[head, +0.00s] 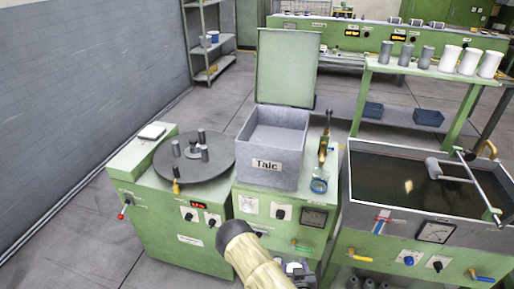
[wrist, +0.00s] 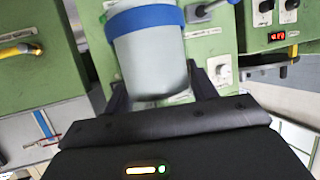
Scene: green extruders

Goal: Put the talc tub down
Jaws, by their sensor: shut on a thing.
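My gripper (wrist: 160,90) is shut on a pale grey round tub (wrist: 147,62) with a blue band, which I take to be the talc tub; no label shows on it. The tub sits between the two dark fingers in the wrist view, in front of a green panel. In the head view my beige arm reaches in from the bottom edge and hides most of the gripper and the tub. A large grey open bin (head: 270,165) marked "Talc" stands on the middle green machine, beyond my arm, with its green lid (head: 287,68) raised behind it.
A dark turntable (head: 194,160) with upright pegs is left of the bin. A water bath (head: 425,180) with a roller frame is at right. A green shelf (head: 425,70) holds grey and white cups. Floor (head: 75,235) at left is clear.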

